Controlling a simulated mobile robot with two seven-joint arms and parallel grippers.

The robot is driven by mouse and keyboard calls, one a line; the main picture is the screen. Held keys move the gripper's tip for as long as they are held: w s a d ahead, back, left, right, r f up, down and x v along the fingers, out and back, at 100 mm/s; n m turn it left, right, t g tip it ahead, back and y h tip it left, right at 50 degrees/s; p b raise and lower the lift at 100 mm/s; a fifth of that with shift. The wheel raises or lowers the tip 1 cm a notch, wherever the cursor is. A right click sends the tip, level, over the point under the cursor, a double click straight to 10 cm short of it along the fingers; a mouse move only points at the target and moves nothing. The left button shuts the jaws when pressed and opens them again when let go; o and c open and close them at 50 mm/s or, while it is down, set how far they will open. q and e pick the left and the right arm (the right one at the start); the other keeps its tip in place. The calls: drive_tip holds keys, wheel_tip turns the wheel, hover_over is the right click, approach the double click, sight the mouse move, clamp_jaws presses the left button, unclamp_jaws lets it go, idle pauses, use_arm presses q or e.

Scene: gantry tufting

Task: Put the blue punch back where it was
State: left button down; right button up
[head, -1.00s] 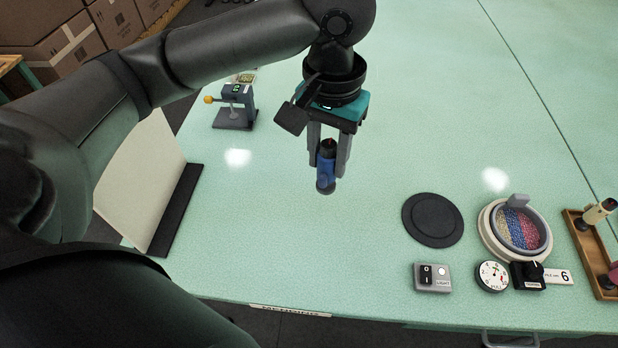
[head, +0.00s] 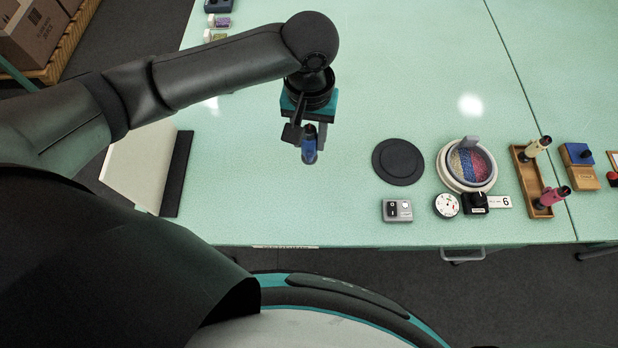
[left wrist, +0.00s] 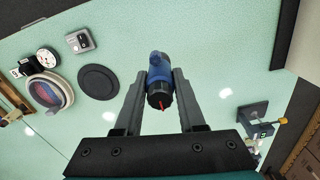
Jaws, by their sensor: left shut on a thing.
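The blue punch (head: 309,146) is held upright between the fingers of my left gripper (head: 312,134), above the green table. In the left wrist view the blue punch (left wrist: 160,80) sits between the two fingers of my left gripper (left wrist: 158,88), its black end with a red mark toward the camera. A wooden rack (head: 529,176) stands at the right of the head view. It bears a cream punch (head: 539,146) at its far end and a pink punch (head: 553,196) at its near end, with a gap between them. My right gripper is not in view.
Between my left gripper and the rack lie a black disc (head: 398,161) and a round hoop (head: 467,164) with coloured stripes. A switch box (head: 397,211), a dial (head: 446,205) and a black knob box (head: 474,203) line the front edge. A blue-topped wooden block (head: 578,155) stands right of the rack.

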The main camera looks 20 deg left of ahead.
sight(309, 151)
use_arm(q)
wheel_tip(309, 151, down, 17)
drive_tip(key=b, duration=0.3)
drive_tip(key=shift+f, duration=0.15)
drive_tip(key=c, duration=0.5)
unclamp_jaws()
wheel_tip(309, 151, up, 12)
drive_tip(key=shift+r+p, duration=0.2)
drive_tip(key=shift+p, duration=1)
